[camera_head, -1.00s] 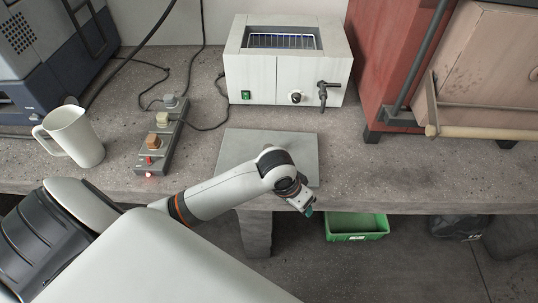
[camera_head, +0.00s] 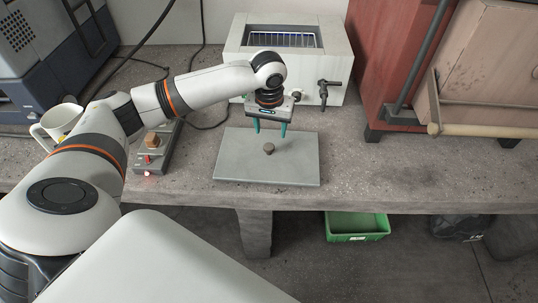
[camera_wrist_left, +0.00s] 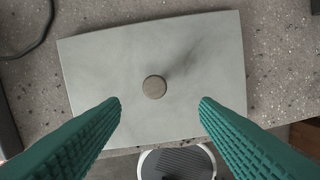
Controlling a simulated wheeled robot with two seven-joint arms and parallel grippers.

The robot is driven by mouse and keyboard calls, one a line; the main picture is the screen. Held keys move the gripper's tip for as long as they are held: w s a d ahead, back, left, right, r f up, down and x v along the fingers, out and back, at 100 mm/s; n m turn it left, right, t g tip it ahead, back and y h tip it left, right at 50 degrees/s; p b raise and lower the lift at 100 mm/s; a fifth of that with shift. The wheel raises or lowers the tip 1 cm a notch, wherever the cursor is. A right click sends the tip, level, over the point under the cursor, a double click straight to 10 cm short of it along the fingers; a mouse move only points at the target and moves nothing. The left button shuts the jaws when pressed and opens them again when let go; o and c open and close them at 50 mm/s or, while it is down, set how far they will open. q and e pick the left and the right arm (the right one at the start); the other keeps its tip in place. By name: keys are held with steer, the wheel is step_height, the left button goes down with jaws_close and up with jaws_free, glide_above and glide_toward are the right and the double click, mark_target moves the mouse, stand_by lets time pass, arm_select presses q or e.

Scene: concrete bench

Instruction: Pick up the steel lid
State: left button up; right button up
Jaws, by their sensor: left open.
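The steel lid (camera_head: 236,164) is a flat grey plate with a small round knob (camera_head: 268,148) in its middle. It lies flat on the bench near the front edge. In the left wrist view the lid (camera_wrist_left: 110,65) fills the middle, and its knob (camera_wrist_left: 154,87) sits between and beyond the fingertips. My left gripper (camera_head: 270,130) is open and empty, its green fingers pointing down above the back part of the lid. The fingers (camera_wrist_left: 160,100) stand wide apart either side of the knob, not touching it. My right gripper is not in view.
A white-grey water bath (camera_head: 290,78) with an open top and a tap stands behind the lid. A red cabinet (camera_head: 385,60) stands right. A green bin (camera_head: 357,226) is below. Bench right of the lid is clear.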

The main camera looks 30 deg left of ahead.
mark_target(269, 146)
arm_select(q)
step_height(269, 146, down, 3)
steer(key=shift+w+a, duration=0.1)
steer(key=shift+w, duration=0.05)
steer(key=f, duration=0.3)
steer(key=a+f, duration=0.1)
steer(key=f, duration=0.1)
steer(key=shift+w, duration=0.25)
jaws_close()
